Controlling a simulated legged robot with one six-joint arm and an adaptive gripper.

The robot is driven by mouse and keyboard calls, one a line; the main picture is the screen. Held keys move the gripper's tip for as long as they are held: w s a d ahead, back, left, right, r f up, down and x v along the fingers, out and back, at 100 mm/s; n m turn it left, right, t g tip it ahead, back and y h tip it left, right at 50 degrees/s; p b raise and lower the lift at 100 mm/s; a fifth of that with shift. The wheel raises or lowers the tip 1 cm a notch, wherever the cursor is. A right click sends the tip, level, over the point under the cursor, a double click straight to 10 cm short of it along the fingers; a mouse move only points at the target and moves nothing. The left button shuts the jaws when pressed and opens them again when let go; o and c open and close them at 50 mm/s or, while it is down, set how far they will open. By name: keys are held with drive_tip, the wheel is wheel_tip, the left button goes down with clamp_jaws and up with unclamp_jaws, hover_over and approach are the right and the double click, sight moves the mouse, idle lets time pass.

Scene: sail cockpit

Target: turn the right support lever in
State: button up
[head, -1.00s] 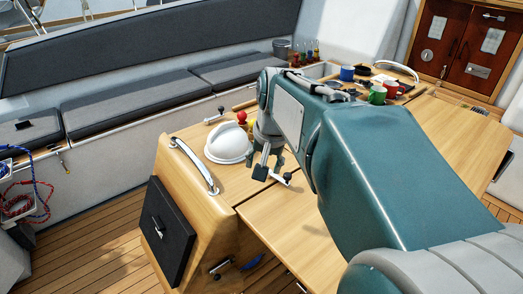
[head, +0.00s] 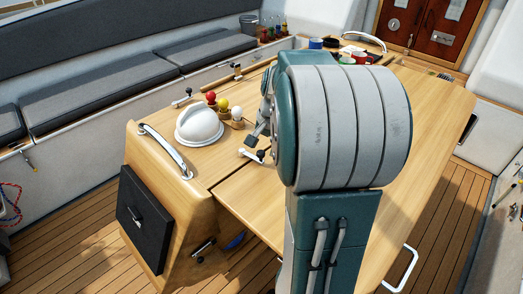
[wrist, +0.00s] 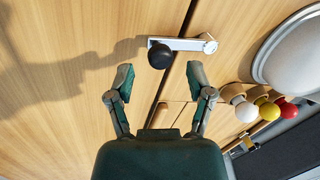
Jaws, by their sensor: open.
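A support lever (wrist: 184,44), a short silver bar with a round black knob (wrist: 159,56), lies on the wooden table in the wrist view. Its bar crosses the seam between two panels, with the knob left of the seam and the pivot right of it. The same lever (head: 249,153) shows beside my arm in the head view. My gripper (wrist: 161,78) is open and empty, its two fingertips apart, just short of the knob and not visibly touching it. In the head view my gripper (head: 259,133) is partly hidden by my arm. A second lever (head: 181,97) sits beyond the white dome.
A white dome (head: 200,124) and red, yellow and white balls (head: 223,105) in holders stand close to the lever. A metal handrail (head: 166,150) is on the console's near-left edge. Mugs and other items stand at the table's far end. The wooden tabletop (head: 420,120) is largely clear.

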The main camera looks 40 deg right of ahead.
drive_tip(key=shift+w+a+f, duration=0.15)
drive_tip(key=shift+w+f, duration=0.05)
drive_tip(key=shift+f, duration=0.85)
clamp_jaws()
